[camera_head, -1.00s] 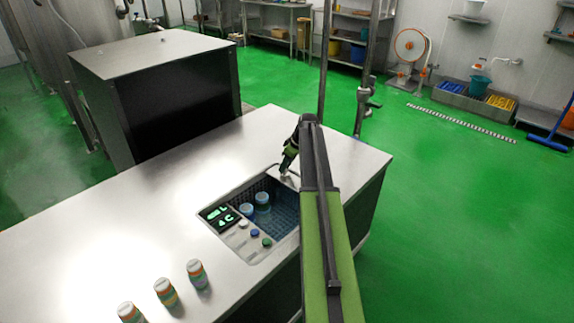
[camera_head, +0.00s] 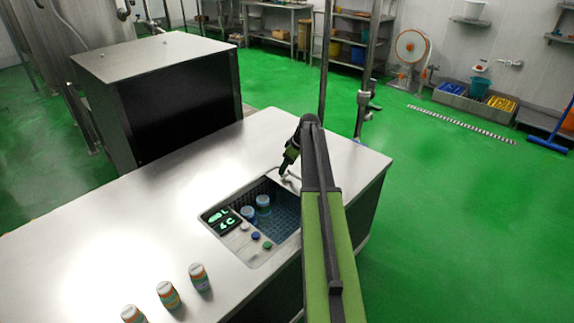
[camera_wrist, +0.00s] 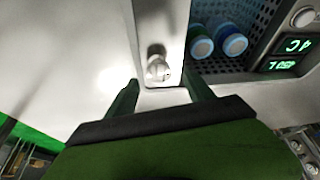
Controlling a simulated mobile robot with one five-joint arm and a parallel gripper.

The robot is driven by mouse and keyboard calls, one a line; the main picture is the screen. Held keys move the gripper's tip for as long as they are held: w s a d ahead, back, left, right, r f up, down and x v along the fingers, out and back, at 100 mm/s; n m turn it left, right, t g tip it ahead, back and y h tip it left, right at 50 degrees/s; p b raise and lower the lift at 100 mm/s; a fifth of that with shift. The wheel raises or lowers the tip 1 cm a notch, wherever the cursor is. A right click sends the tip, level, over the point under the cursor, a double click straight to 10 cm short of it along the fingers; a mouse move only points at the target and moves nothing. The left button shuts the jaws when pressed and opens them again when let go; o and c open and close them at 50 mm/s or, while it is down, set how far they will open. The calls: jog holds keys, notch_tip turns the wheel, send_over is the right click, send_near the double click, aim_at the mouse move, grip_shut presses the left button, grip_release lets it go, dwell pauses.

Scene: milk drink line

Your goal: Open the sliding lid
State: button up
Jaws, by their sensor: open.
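The sliding lid (camera_wrist: 160,25) shows in the wrist view as a narrow pale metal strip beside the well, with a small round metal knob (camera_wrist: 158,70) near its end. In the head view the well (camera_head: 285,212) in the counter is largely uncovered, and the lid is mostly hidden behind my arm. My gripper (camera_wrist: 163,88) is open, with one finger on each side of the knob's end of the lid. I cannot tell whether the fingers touch it. In the head view my gripper (camera_head: 285,176) is at the well's far edge.
Blue-capped bottles (camera_head: 262,203) stand in the well, beside a lit green display (camera_head: 221,219) and several buttons (camera_head: 255,236). A row of bottles (camera_head: 168,294) stands on the counter (camera_head: 110,235) at the front. A dark-fronted metal box (camera_head: 150,55) stands behind.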

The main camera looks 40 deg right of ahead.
jog(key=p+v, duration=1.3)
jog(key=v, duration=0.2)
jog(key=shift+r, duration=0.2)
jog(key=shift+w, duration=0.1)
